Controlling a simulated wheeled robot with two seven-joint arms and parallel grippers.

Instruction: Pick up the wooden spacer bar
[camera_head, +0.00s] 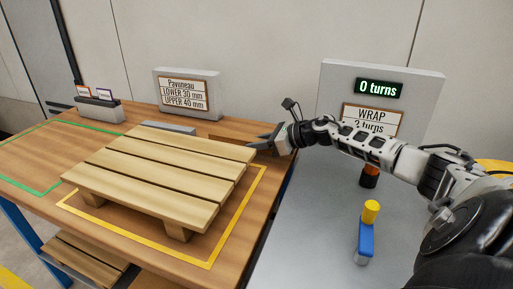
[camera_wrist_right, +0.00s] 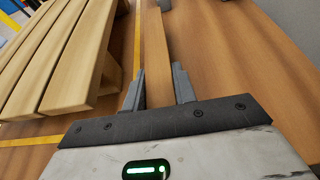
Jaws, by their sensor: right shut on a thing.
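The wooden spacer bar (camera_wrist_right: 156,45) is a narrow, plain brown strip in the right wrist view, running away from my right gripper (camera_wrist_right: 158,82). One finger is on each side of its near end, and the gripper is shut on it. In the head view my right gripper (camera_head: 258,142) is at the right rear corner of the slatted pallet, low over the bench. The bar (camera_head: 226,139) shows there only in part, behind the pallet. I cannot tell whether it touches the bench. My left gripper is not in view.
The pallet (camera_head: 160,163) stands inside a yellow outline on the wooden bench (camera_head: 262,205). A green outline (camera_head: 30,182) is at left. Behind are a sign block (camera_head: 187,93) and a flat grey piece (camera_head: 168,128). At right, a grey surface holds a blue-and-yellow tool (camera_head: 366,238).

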